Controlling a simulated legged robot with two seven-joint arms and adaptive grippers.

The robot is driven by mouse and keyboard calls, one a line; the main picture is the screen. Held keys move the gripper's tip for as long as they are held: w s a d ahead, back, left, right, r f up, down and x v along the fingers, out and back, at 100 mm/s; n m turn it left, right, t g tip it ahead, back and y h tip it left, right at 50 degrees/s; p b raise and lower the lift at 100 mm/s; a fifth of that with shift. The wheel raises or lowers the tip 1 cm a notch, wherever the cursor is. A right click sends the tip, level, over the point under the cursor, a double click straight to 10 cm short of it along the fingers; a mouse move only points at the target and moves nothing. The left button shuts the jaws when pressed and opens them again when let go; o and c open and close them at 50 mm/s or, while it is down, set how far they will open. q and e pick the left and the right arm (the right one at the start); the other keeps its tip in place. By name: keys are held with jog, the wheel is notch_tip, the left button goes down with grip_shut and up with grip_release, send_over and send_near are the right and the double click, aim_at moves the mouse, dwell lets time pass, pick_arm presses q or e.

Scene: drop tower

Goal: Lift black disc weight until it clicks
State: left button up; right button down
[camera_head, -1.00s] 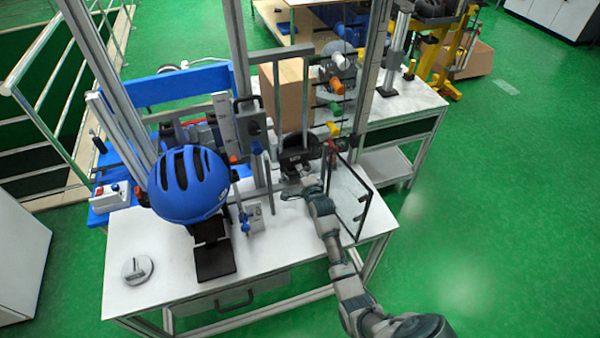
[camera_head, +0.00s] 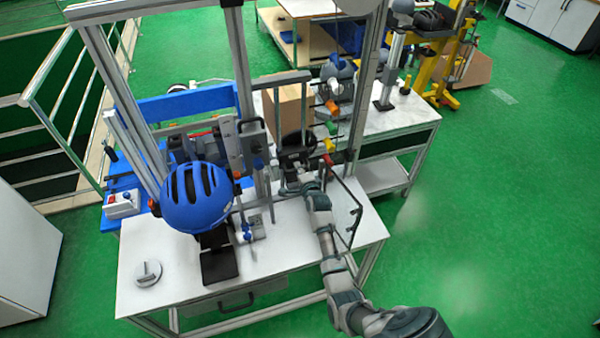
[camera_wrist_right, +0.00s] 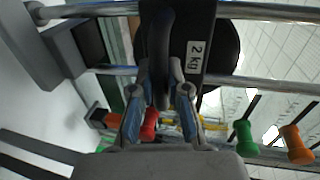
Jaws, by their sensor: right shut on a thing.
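The black disc weight (camera_head: 296,141) is between two upright rods of the drop tower, above the white table, in the head view. In the right wrist view the disc (camera_wrist_right: 228,52) sits behind a black carriage with a "2 kg" label, on two shiny rods. A dark curved handle (camera_wrist_right: 161,35) sticks out from the carriage. My right gripper (camera_head: 307,183) reaches the weight from the front. In the wrist view the right gripper (camera_wrist_right: 162,72) is shut on this handle. My left gripper is not in view.
A blue helmet (camera_head: 196,197) on a black stand is left of the weight. A dark-edged guard frame (camera_head: 352,205) stands close to the right of my arm. Coloured knobs (camera_head: 328,145) line the tower's right side. The white table's (camera_head: 285,240) front is mostly clear.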

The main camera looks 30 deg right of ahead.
aim_at(295, 154)
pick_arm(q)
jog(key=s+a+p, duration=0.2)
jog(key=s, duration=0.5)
pick_arm(e)
notch_tip(295, 154, up, 4)
jog(key=shift+w+d+r, duration=0.1)
jog(key=shift+w+r, duration=0.05)
jog(key=shift+r, duration=0.1)
pick_arm(q)
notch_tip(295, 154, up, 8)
jog(key=p, duration=0.9)
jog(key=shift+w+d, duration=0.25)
pick_arm(e)
notch_tip(295, 154, up, 9)
jog(key=shift+f, duration=0.1)
jog(key=c, duration=1.1)
grip_release()
jog(key=shift+c, duration=0.2)
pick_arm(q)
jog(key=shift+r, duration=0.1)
pick_arm(e)
jog(key=shift+f, duration=0.3)
jog(key=v, duration=1.2)
jog(key=shift+f, duration=0.15)
